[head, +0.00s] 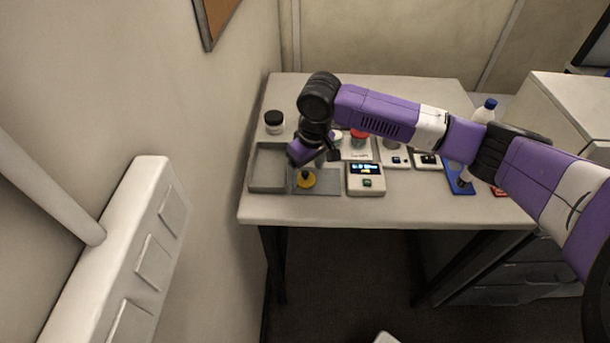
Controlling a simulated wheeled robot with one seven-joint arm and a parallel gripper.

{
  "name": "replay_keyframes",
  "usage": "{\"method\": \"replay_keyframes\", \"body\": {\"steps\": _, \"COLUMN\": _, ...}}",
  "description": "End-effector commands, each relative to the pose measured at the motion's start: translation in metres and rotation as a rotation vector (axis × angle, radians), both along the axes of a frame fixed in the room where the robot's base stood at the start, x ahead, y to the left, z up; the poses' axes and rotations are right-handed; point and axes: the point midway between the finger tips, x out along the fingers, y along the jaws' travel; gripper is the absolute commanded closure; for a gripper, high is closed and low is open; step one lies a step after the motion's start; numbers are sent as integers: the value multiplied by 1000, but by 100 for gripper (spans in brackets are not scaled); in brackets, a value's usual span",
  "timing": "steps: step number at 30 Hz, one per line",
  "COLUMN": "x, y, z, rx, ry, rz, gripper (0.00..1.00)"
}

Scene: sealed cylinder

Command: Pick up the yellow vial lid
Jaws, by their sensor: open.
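The yellow vial lid (305,180) lies on a flat grey mat (328,182) near the front left of the table. It is small and round, with a dark spot on top. My gripper (314,162) is just above and behind the lid, open. The fingers are small and dark in the head view, and I cannot tell whether they touch the lid. My arm reaches in from the right, across the table.
A grey tray (268,187) stands left of the mat. Right of the mat is a small device with a lit screen (366,191). Behind are a dark-lidded jar (274,122) and a red-topped item (359,137). A blue board (459,184) lies at right. The wall is close at left.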

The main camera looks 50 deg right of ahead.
Motion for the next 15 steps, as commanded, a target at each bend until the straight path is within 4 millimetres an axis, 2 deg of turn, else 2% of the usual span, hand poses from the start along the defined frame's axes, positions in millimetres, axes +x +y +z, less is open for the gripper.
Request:
{"method": "replay_keyframes", "body": {"steps": 4, "x": 2, "y": 0, "z": -11, "rx": 0, "ry": 0, "rz": 0, "gripper": 24}}
{"method": "replay_keyframes", "body": {"steps": 11, "x": 2, "y": 0, "z": -13, "rx": 0, "ry": -1, "rz": 1, "gripper": 24}}
{"method": "replay_keyframes", "body": {"steps": 15, "x": 2, "y": 0, "z": -13, "rx": 0, "ry": -1, "rz": 1, "gripper": 52}}
